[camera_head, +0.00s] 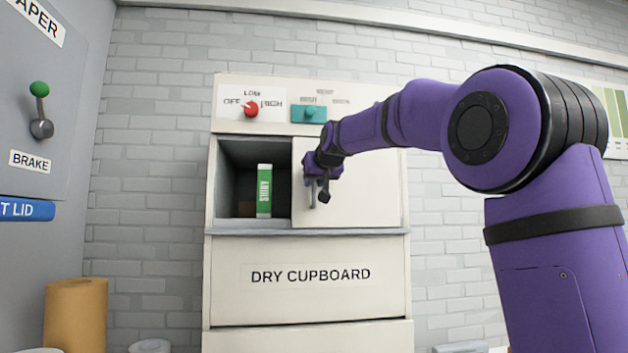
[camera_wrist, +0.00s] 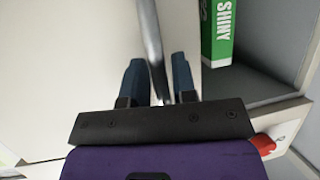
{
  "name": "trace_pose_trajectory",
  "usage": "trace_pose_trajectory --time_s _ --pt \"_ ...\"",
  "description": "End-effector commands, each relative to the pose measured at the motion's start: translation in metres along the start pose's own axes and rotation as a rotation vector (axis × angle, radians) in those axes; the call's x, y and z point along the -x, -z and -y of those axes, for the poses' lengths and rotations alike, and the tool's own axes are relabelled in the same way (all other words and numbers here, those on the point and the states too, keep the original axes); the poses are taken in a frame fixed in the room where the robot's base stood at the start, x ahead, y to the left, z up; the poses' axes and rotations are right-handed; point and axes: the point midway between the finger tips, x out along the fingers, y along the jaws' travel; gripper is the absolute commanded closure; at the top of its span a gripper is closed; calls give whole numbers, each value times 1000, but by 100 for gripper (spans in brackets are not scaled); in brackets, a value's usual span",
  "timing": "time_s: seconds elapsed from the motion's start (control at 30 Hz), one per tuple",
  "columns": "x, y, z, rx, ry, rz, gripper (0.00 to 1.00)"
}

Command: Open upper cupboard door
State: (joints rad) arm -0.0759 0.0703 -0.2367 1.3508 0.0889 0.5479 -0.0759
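The upper cupboard door (camera_head: 365,190) is a cream panel covering the right part of the upper compartment; it also shows in the wrist view (camera_wrist: 70,70). The left part of the compartment (camera_head: 237,165) is uncovered. A vertical metal bar handle (camera_wrist: 149,28) stands on the door near its left edge in the head view. My gripper (camera_head: 317,192) is at this handle. In the wrist view, its two dark blue fingers (camera_wrist: 159,77) stand on either side of the bar, with a visible gap on the right side. My gripper hides most of the handle in the head view.
A green box (camera_head: 264,190) stands inside the compartment, beside the door's edge. A red knob (camera_head: 251,109) and a teal switch plate (camera_head: 309,114) are above. The lower front (camera_head: 310,300) is labelled DRY CUPBOARD. A grey panel with a green-tipped lever (camera_head: 40,105) is at left.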

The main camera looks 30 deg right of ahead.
Motion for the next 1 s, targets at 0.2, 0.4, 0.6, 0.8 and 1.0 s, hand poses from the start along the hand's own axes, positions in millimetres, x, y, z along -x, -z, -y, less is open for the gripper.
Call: trace_pose_trajectory --time_s 0.2,0.4,0.6,0.8,1.0 --pt "0 0 0 0 0 -1 61" --pt "5 1 0 -1 0 -3 61" --pt "33 1 0 -1 1 -5 61" --pt "71 1 -1 -2 1 -5 61" --pt "98 0 0 -1 1 -3 61"
